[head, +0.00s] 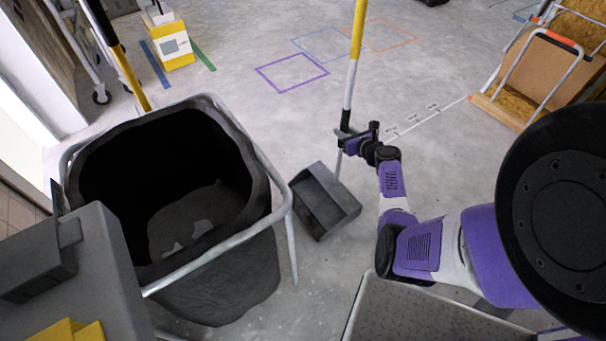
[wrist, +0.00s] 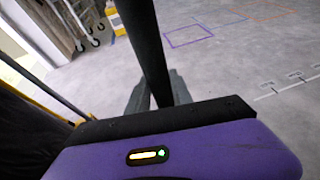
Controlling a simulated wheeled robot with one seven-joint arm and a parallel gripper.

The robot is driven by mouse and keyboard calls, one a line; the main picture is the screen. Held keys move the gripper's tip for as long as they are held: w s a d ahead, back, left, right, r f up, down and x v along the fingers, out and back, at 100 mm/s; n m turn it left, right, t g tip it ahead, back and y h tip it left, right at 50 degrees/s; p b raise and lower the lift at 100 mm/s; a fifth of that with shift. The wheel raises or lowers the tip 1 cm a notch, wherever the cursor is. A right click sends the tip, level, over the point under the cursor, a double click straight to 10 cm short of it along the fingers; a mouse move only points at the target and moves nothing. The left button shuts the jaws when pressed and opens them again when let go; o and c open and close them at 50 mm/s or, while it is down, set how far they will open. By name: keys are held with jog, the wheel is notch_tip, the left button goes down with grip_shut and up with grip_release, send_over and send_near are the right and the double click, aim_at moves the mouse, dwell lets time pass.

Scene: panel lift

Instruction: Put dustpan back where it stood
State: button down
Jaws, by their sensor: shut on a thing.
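The dustpan is a grey open pan (head: 325,203) on a long upright handle (head: 355,50) with yellow, white and black sections. My gripper (head: 352,137) is shut on the handle's dark lower part, above the pan. In the wrist view the dark handle (wrist: 142,40) runs down between the two grey fingers of my gripper (wrist: 155,92). The pan is hidden in that view. In the head view the pan is close to the floor, right of the bin; I cannot tell whether it touches. Purple (head: 291,72), blue (head: 322,45) and orange (head: 390,35) outlined squares are marked on the floor behind it.
A framed bin with a black bag (head: 225,270) stands close left of the pan. A yellow box (head: 172,45) stands at the back left. A trolley with boards (head: 545,75) is at the right. The floor between is clear.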

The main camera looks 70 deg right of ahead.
jog(key=w+a+p, duration=0.2)
jog(key=w+a, duration=0.6)
jog(key=a, duration=0.5)
notch_tip(320, 180, down, 7)
jog(key=b, duration=0.6)
jog(key=shift+a, duration=0.15)
jog(key=shift+w+r, duration=0.1)
jog(key=c, duration=1.1)
grip_release()
jog(key=shift+a, duration=0.1)
